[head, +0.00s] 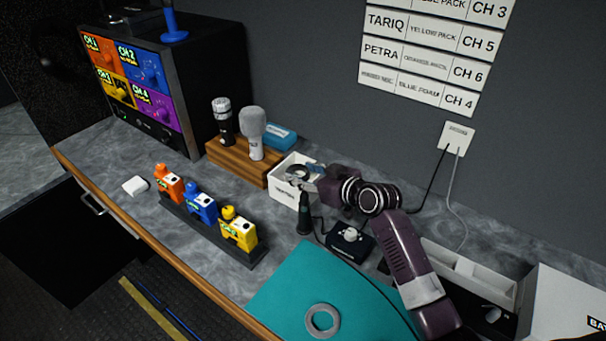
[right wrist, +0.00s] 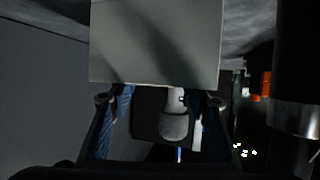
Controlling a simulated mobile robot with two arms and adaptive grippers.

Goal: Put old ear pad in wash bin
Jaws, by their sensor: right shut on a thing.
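The wash bin (head: 284,189) is a small open white box with small dark lettering, standing on the grey counter beside the wooden microphone block. In the right wrist view the fingers (right wrist: 160,103) stand either side of a dark gap below a pale panel; the ear pad is not clear there. My left gripper is not in view.
A grey ring (head: 322,320) lies on the teal mat (head: 275,297). A dark upright tool (head: 304,215) and a black box with a knob (head: 349,240) stand near the bin. Microphones (head: 255,130) stand in a wooden block (head: 232,160). Coloured packs (head: 202,204) sit in a black rack.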

